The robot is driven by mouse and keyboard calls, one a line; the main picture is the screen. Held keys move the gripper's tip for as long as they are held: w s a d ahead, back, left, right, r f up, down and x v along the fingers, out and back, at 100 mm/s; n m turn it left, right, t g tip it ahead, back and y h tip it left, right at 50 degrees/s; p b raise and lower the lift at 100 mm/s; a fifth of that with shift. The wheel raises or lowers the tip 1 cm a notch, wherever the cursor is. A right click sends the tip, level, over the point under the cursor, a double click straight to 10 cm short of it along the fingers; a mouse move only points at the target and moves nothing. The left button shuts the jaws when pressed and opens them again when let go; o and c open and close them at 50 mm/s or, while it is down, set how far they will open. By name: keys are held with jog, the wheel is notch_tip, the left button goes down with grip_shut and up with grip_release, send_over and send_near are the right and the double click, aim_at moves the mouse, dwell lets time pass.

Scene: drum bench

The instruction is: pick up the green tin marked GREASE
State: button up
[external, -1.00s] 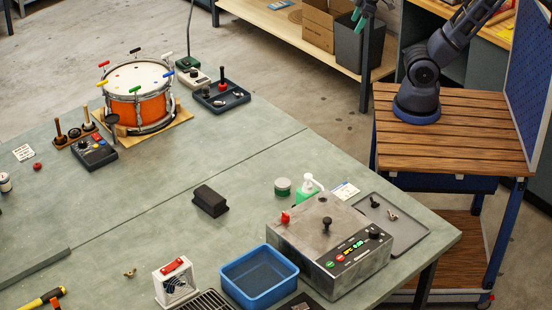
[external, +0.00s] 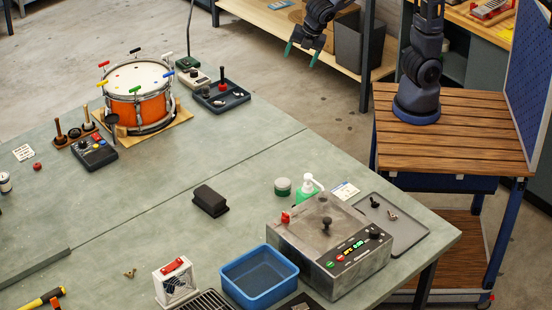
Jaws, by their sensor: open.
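A small green tin (external: 283,187) with a paler lid stands upright on the bench, left of a green pump bottle and behind the grey metal box. Its marking is too small to read. My gripper (external: 301,56) is open and empty at the top of the picture, with green fingertips pointing down. It is high up and well apart from the tin, toward the back of the scene.
The pump bottle (external: 307,188) stands close to the tin's right. The metal control box (external: 330,245), a blue bin (external: 259,277) and a black block (external: 210,200) are nearby. An orange drum (external: 138,104) stands at the back left. The bench between the drum and the tin is clear.

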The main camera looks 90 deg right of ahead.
jog(key=w+a+f+n, duration=0.3)
jog(key=a+f+n, duration=0.15)
jog(key=a, duration=0.45)
jog(key=n, duration=1.1)
send_near(283, 183)
jog(key=shift+t, duration=0.3)
jog(key=x, duration=0.5)
jog(key=shift+s+a+f, duration=0.2)
jog(key=shift+s+a, duration=0.05)
jog(key=shift+s, duration=0.05)
jog(key=shift+d+x, duration=0.2)
jog(key=shift+x, duration=1.2)
jog(key=shift+d+x, duration=0.15)
jog(key=shift+x, duration=1.2)
jog(key=shift+c, duration=0.4)
jog(key=shift+r, duration=0.1)
jog(key=c, duration=1)
